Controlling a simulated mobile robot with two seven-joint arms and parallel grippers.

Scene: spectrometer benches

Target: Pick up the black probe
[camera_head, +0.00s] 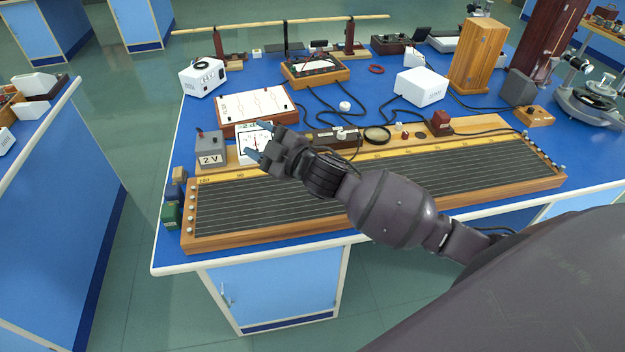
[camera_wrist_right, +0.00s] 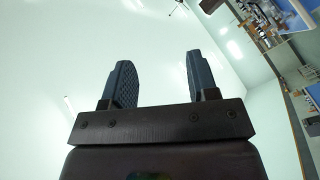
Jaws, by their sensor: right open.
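I cannot make out the black probe for certain in either view. A dark, narrow piece (camera_head: 334,137) lies behind the long wire board, partly hidden by my right arm, and I cannot tell whether it is the probe. My right gripper (camera_head: 258,141) is above the left part of the bench, in front of a white-faced meter that it partly covers. In the right wrist view the same gripper (camera_wrist_right: 158,62) has its two blue fingers apart with nothing between them. My left gripper is not in view.
The long wooden wire board (camera_head: 480,180) fills the bench front. A grey 2 V box (camera_head: 210,148), a white panel board (camera_head: 257,106), a round magnifier (camera_head: 377,135) and a white box (camera_head: 419,87) stand behind it. Black cables lie across the bench middle.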

